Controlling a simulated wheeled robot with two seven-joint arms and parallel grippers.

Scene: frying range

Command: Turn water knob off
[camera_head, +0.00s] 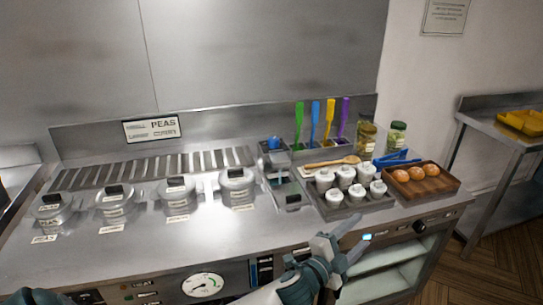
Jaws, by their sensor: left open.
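The front panel of the steel range (130,285) runs along the bottom of the head view. A round black knob (420,227) is on its right part. A white round gauge (203,285) and small labelled controls are further left; the labels are too small to read surely, so I cannot tell which control is the water knob. My right gripper is not in view.
Several lidded pots (237,187) stand in a row on the range top. A tray of white-lidded jars (351,207) and a wooden tray (440,180) of round brown items are above the panel at right. An open shelf (385,284) lies below the panel.

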